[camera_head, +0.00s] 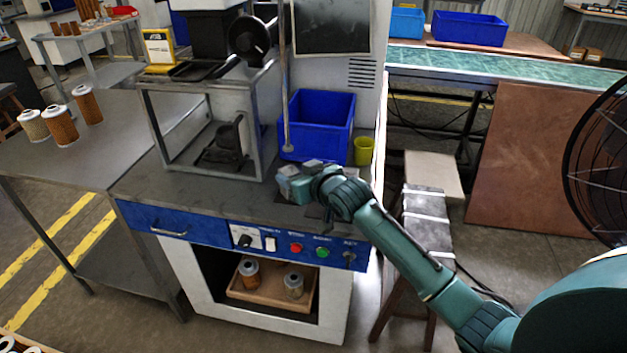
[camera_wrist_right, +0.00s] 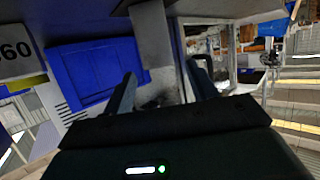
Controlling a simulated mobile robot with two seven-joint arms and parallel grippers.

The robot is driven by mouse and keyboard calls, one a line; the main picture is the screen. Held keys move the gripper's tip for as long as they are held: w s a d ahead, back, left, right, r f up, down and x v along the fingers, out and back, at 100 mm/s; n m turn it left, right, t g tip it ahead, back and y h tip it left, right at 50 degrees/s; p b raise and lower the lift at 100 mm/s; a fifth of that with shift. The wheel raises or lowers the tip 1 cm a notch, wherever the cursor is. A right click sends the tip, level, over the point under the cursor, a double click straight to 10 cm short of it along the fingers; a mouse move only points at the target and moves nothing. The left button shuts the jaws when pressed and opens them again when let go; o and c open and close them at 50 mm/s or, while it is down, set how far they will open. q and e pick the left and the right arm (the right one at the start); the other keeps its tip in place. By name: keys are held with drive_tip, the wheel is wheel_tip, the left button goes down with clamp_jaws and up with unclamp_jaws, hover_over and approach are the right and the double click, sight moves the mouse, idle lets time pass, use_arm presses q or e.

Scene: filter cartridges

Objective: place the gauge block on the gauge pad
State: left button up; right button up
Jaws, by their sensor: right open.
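My right gripper (camera_head: 292,184) is over the workbench top, in front of the blue bin, and holds nothing that I can see. In the right wrist view its two fingers (camera_wrist_right: 160,84) stand wide apart. I cannot pick out the gauge block for certain; the hand and wrist cover part of the bench. A dark flat patch (camera_head: 316,211) shows on the bench top below the hand, near the front edge. I cannot tell whether it is the gauge pad. My left gripper is in neither view.
The blue bin (camera_head: 318,118) stands behind the hand, also in the wrist view (camera_wrist_right: 88,72). A yellow cup (camera_head: 363,150) is right of it. A metal frame (camera_head: 208,128) stands to the left. Several filter cartridges (camera_head: 60,126) stand on the left table. The bench front (camera_head: 200,225) carries buttons.

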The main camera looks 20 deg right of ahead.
drive_tip(key=v, duration=1)
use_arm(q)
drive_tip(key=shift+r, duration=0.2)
use_arm(e)
drive_tip(key=s+a+f+g, duration=0.1)
drive_tip(key=s+a+f, duration=0.2)
drive_tip(key=s+f, duration=0.2)
drive_tip(key=s+a+f+y, duration=0.1)
drive_tip(key=s+a+f, duration=0.2)
drive_tip(key=s+f, duration=0.3)
drive_tip(key=s+a+f+n+g, duration=0.1)
drive_tip(key=s+a+f, duration=0.2)
drive_tip(key=s+f, duration=0.3)
drive_tip(key=s, duration=0.5)
drive_tip(key=shift+s+a+g+y, duration=0.2)
drive_tip(key=shift+s+g+y, duration=0.1)
drive_tip(key=shift+s, duration=0.1)
